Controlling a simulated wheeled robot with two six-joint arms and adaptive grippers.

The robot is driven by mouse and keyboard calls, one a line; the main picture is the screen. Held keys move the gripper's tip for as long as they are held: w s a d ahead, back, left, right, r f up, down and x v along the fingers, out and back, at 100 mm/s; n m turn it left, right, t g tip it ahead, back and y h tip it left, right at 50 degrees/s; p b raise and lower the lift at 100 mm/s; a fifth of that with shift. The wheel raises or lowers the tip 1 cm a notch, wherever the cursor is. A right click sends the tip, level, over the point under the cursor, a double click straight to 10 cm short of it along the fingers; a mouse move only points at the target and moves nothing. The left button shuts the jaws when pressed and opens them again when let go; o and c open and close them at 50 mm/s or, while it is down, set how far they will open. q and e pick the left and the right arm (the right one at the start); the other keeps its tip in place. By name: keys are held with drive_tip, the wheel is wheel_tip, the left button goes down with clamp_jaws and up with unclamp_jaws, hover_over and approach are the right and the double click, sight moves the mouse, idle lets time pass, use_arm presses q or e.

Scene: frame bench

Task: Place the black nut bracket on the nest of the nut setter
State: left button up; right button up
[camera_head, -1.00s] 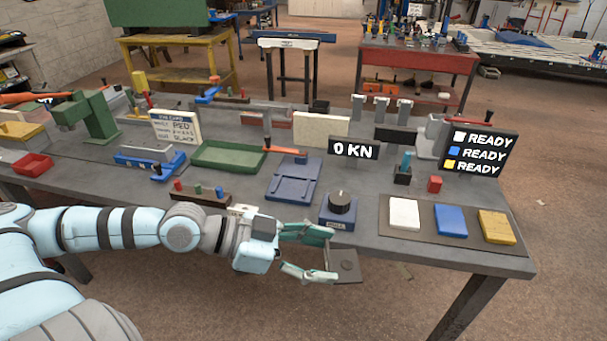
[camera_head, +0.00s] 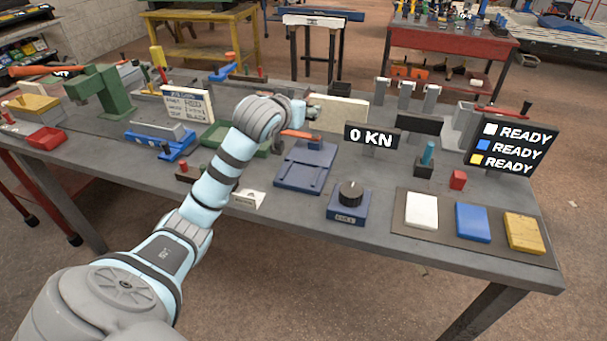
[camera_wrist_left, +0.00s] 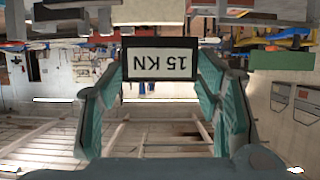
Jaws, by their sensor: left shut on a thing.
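My left gripper (camera_wrist_left: 160,82) shows in the left wrist view, its two green-padded fingers on either side of a black-edged plate (camera_wrist_left: 160,44). This plate, apparently a face of the black nut bracket, has a white label reading 15 KN upside down. In the head view my left arm reaches over the bench; its wrist hides most of the gripper and the bracket. A blue two-part fixture (camera_head: 305,167) lies beside the arm. I cannot tell which part is the nut setter's nest. My right gripper is not in view.
A blue box with a black knob (camera_head: 350,203) stands near the front edge. A 0 KN display (camera_head: 371,137) is behind it. White (camera_head: 421,210), blue (camera_head: 472,222) and yellow (camera_head: 523,232) pads lie at right under a READY panel (camera_head: 512,144).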

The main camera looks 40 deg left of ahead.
use_arm(q)
drive_tip(key=f+b, duration=0.1)
drive_tip(key=f, duration=0.5)
drive_tip(key=f+b, duration=0.1)
drive_tip(key=f, duration=0.5)
drive_tip(key=s+f+b, duration=0.1)
drive_tip(key=f+b, duration=0.1)
drive_tip(key=f, duration=0.5)
drive_tip(key=shift+a, duration=0.1)
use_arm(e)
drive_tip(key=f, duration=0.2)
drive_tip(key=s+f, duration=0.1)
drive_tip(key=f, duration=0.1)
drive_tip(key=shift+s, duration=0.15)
use_arm(q)
drive_tip(key=o, duration=1.1)
drive_tip(key=shift+f, duration=0.15)
drive_tip(key=shift+o, duration=1)
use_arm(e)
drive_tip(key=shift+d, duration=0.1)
